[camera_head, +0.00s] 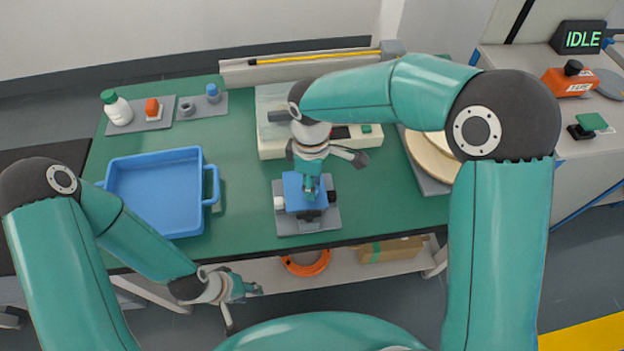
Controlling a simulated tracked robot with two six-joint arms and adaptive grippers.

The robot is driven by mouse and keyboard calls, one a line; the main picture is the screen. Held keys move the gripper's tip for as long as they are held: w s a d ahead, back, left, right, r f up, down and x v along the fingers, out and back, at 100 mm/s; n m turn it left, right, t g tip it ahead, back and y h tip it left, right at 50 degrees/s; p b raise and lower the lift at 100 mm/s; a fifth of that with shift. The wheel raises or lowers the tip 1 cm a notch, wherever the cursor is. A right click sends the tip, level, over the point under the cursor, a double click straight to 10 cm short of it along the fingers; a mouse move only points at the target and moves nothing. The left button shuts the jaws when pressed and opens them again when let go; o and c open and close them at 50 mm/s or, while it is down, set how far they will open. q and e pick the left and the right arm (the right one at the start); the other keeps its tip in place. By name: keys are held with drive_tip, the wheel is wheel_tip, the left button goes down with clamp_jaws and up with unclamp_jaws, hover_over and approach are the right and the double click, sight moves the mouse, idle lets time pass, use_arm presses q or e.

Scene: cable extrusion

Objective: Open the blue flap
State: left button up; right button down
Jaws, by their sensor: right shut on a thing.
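The blue flap (293,194) is on top of a small device on a grey plate (322,225), at the middle of the green table. My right gripper (311,191) points down from above onto the right part of the blue flap and is shut on it. The gripper and wrist hide part of the flap, so I cannot tell its exact angle. My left gripper (252,290) hangs in front of the table's front edge, low and away from the device. Its fingers are small and seen from the side, so I cannot tell whether they are open.
A blue tray (153,190) stands left of the device. A white bottle (117,108) and small parts sit at the back left. A pale machine (270,145) stands behind the device, with a round wooden disc (428,160) to the right. Green tabletop is clear between tray and device.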

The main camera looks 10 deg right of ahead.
drive_tip(key=w+r+g+p, duration=0.1)
drive_tip(key=p, duration=0.2)
drive_tip(key=w+r+g+p, duration=0.1)
drive_tip(key=g+p, duration=0.1)
drive_tip(key=p, duration=0.2)
drive_tip(key=shift+r, duration=0.15)
drive_tip(key=shift+w+r+g+p, duration=0.1)
drive_tip(key=shift+w+g+p, duration=0.35)
drive_tip(key=shift+g+p, duration=0.35)
drive_tip(key=shift+w+r+g, duration=0.15)
drive_tip(key=shift+w+g, duration=0.2)
drive_tip(key=shift+g, duration=0.25)
drive_tip(key=c, duration=0.9)
unclamp_jaws()
drive_tip(key=shift+w+d, duration=0.1)
wheel_tip(320, 180, up, 10)
drive_tip(key=shift+f, duration=0.1)
